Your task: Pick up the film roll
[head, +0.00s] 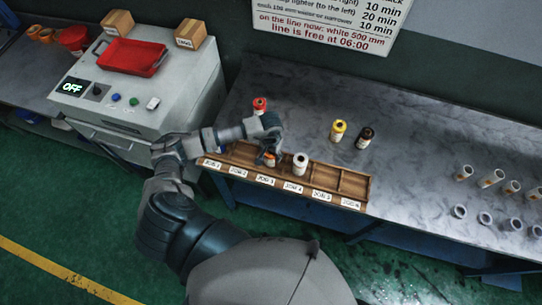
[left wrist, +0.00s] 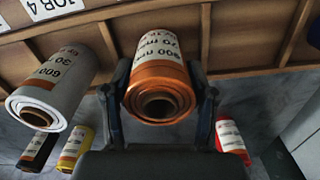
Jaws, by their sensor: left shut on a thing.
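My left gripper (head: 270,154) reaches down over the wooden rack (head: 324,178). In the left wrist view its two fingers (left wrist: 160,98) are shut on an orange film roll (left wrist: 160,76), one on each side. The roll has a white label reading 800 and 70. A bit of this orange roll (head: 269,160) shows under the gripper in the head view, at the rack's JOB 3 place. I cannot tell whether its base touches the rack. A white roll (head: 300,163) stands beside it at the JOB 4 place; it also shows in the left wrist view (left wrist: 56,86). My right gripper is not in view.
A red roll (head: 260,106), a yellow roll (head: 338,130) and a black roll (head: 365,137) stand on the grey bench (head: 420,150) behind the rack. A machine (head: 150,85) with a red tray (head: 131,57) is at the left.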

